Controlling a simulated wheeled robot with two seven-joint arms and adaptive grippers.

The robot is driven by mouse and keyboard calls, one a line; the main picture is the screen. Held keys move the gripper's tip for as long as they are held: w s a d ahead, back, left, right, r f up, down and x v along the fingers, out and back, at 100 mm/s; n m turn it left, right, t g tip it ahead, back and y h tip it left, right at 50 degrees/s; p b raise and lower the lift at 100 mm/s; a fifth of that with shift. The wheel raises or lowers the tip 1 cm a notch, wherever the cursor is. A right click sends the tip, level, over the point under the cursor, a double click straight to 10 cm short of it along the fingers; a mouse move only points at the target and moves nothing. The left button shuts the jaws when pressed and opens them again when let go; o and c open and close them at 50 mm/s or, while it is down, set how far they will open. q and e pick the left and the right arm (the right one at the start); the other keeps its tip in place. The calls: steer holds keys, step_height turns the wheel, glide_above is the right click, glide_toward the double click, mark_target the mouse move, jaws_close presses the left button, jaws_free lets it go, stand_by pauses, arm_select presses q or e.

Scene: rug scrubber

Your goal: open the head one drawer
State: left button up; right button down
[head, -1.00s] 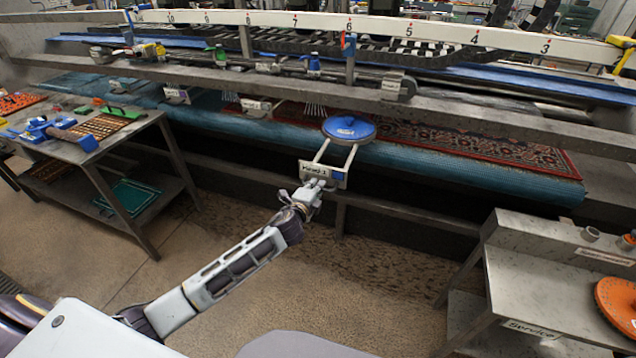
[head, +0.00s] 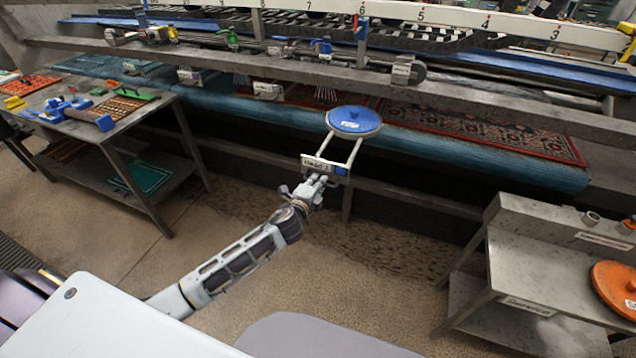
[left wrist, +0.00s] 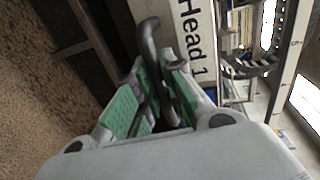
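The Head 1 drawer has a white front plate (head: 325,165), two pale rails behind it and a blue round disc (head: 354,120) on top. It stands out in front of the blue roller. In the left wrist view its plate (left wrist: 193,45) reads "Head 1", and a dark curved handle (left wrist: 150,45) sticks out from it. My left gripper (head: 318,184) is at the plate's front. Its green-padded fingers (left wrist: 155,98) are closed around the handle, with the contact partly hidden. My right gripper is not in view.
A work table (head: 120,125) with tools stands at the left. A grey service bench (head: 530,280) with an orange disc (head: 614,288) stands at the right. A patterned rug (head: 480,135) lies behind the roller. The floor between the tables is clear.

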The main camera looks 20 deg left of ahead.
arm_select(q)
steer(key=o, duration=0.4)
steer(key=shift+c, duration=0.2)
steer(key=shift+s, duration=0.2)
steer(key=v, duration=1.1)
steer(key=shift+s, duration=0.25)
steer(key=shift+r, duration=0.1)
stand_by(0.8)
